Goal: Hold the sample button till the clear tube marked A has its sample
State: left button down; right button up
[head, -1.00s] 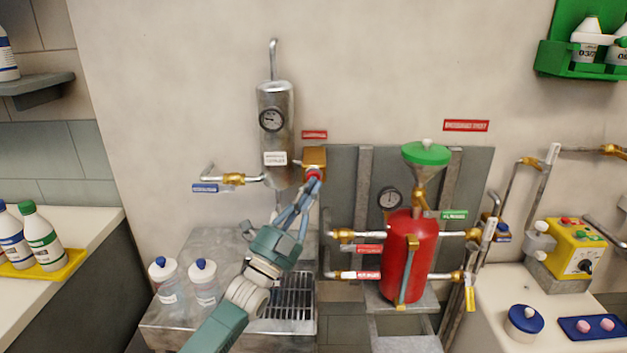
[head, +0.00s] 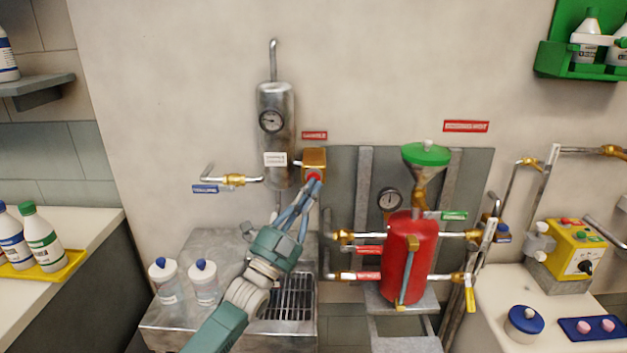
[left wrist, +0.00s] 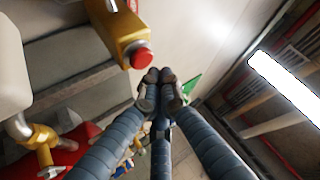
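The red sample button (head: 314,176) sits on the underside of a brass box (head: 314,160) beside the steel cylinder (head: 275,125). It also shows in the left wrist view (left wrist: 141,58). My left gripper (head: 311,185) reaches up to it from below. In the left wrist view its fingertips (left wrist: 160,84) are together and empty, close beside the button; I cannot tell whether they touch it. I see no readable A mark. My right gripper is out of view.
A steel bench (head: 180,325) with a drain grate (head: 290,297) lies below my left arm. A red tank (head: 409,260) with pipes and valves stands to the right. A yellow control box (head: 570,247) is on the right counter. Bottles stand in a yellow tray (head: 65,270) at far left.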

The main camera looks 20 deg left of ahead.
pick_arm(q)
jog(key=shift+w, duration=0.2)
jog(key=shift+w+a+b, duration=0.1)
jog(key=shift+w+b, duration=0.15)
jog(key=shift+b, duration=0.05)
jog(key=shift+w, duration=0.1)
dwell(0.3)
jog(key=shift+w+a+r+b, duration=0.15)
jog(key=shift+w+b, duration=0.15)
jog(key=shift+b, duration=0.2)
jog(key=shift+w+a, duration=0.15)
jog(key=shift+a, duration=0.05)
dwell(1.9)
